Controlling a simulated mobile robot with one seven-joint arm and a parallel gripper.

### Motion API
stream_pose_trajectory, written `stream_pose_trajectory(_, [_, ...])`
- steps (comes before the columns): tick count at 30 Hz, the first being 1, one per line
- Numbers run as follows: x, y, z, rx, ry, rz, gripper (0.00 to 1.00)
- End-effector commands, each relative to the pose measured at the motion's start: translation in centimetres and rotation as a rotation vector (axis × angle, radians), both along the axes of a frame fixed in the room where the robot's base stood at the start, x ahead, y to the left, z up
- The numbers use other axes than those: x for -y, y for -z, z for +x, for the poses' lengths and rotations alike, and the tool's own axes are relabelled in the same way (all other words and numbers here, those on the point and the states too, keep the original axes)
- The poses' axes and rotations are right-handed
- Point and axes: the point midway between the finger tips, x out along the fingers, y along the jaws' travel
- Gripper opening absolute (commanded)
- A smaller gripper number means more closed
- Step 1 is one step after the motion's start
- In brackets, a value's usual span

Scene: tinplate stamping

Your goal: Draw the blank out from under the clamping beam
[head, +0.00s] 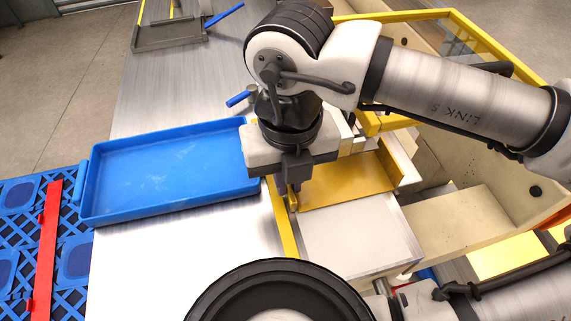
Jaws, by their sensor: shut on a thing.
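My gripper (291,191) points down at the left edge of a gold-coloured sheet, the blank (348,186). Its jaws are shut on that near-left edge; the exact contact is partly hidden by the gripper body. The blank lies at the back of a pale metal bed (355,238). A pale bar, which seems to be the clamping beam (399,160), runs along the blank's right side. My arm and gripper hide the blank's far left part, so I cannot tell how much of it lies under the beam.
An empty blue tray (165,172) lies left of my gripper on the steel table (190,245). A yellow guard frame (400,118) stands behind and right. A yellow strip (283,225) edges the bed. A blue pallet with a red bar (45,245) is at far left.

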Motion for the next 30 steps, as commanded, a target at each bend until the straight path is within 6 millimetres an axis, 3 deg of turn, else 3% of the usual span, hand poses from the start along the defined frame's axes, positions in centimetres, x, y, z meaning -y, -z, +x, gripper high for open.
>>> stream_pose_trajectory(30, [1.3,0.2,-6.6,0.002,0.002,0.000,0.00])
